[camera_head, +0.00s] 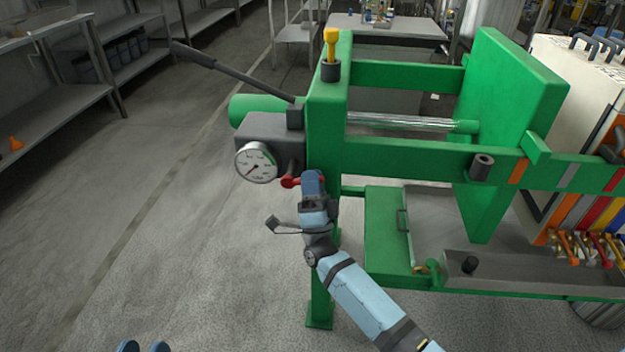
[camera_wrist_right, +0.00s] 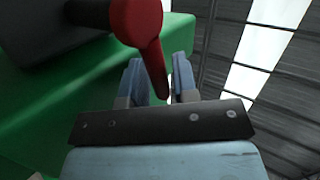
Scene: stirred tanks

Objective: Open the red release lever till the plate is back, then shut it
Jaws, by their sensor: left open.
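The red release lever (camera_head: 290,182) sits on the grey valve block below the gauge; it shows large in the right wrist view (camera_wrist_right: 145,35). My right gripper (camera_head: 312,185) is at the lever. In the right wrist view its two blue fingers (camera_wrist_right: 161,80) are apart, with the lever's tapered end between them; I cannot tell whether they touch it. The green plate (camera_head: 510,90) stands upright at the end of a shiny rod (camera_head: 405,122), with a gap between it and the pale plate pack.
A round gauge (camera_head: 256,163) and a long dark pump handle (camera_head: 235,75) are left of the green frame (camera_head: 325,120). A yellow-topped knob (camera_head: 330,45) stands on top. Shelves (camera_head: 95,50) line the left. The floor in front is clear.

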